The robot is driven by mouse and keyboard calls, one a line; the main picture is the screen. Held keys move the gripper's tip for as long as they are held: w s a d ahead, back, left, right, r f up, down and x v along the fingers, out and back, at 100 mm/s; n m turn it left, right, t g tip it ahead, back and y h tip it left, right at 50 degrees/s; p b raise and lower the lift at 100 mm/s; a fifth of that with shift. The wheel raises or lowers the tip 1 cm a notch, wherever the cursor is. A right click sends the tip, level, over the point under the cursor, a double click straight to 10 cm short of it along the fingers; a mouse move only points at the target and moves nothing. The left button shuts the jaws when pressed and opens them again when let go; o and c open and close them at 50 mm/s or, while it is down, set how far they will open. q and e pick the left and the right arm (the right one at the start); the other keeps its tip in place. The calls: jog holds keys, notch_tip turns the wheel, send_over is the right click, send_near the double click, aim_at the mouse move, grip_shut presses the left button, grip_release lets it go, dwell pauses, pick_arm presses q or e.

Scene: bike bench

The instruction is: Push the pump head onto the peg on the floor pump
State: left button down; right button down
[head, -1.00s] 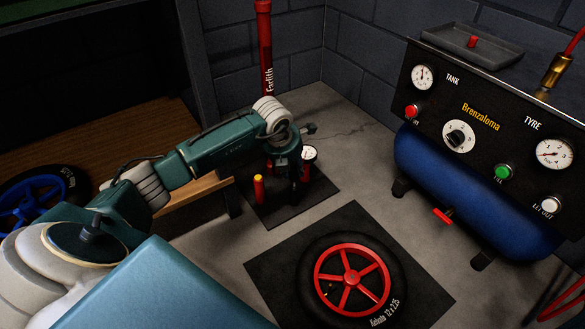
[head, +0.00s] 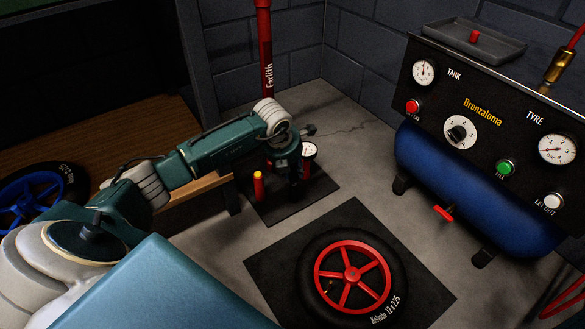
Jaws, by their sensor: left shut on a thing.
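The floor pump (head: 266,62) stands at the back with its red barrel upright against the grey wall. Its base is on a dark mat, with a round white gauge (head: 309,150) beside my gripper. A red peg with a yellow top (head: 258,177) stands on the base, left of my gripper. My left gripper (head: 294,186) points down over the pump base, between the peg and the gauge. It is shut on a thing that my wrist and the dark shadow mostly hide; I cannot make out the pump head. My right gripper is not in view.
A wheel with red spokes (head: 351,276) lies on a dark mat (head: 262,268) in front. A compressor with a blue tank (head: 430,175) and a dial panel stands at the right. A wooden bench (head: 110,124) with a blue-rimmed wheel (head: 32,205) is at the left.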

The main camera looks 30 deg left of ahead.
pick_arm(q)
jog(key=shift+f+b, duration=0.35)
jog(key=shift+f, duration=0.35)
jog(key=c, duration=1.3)
grip_release()
jog(key=shift+r, duration=0.1)
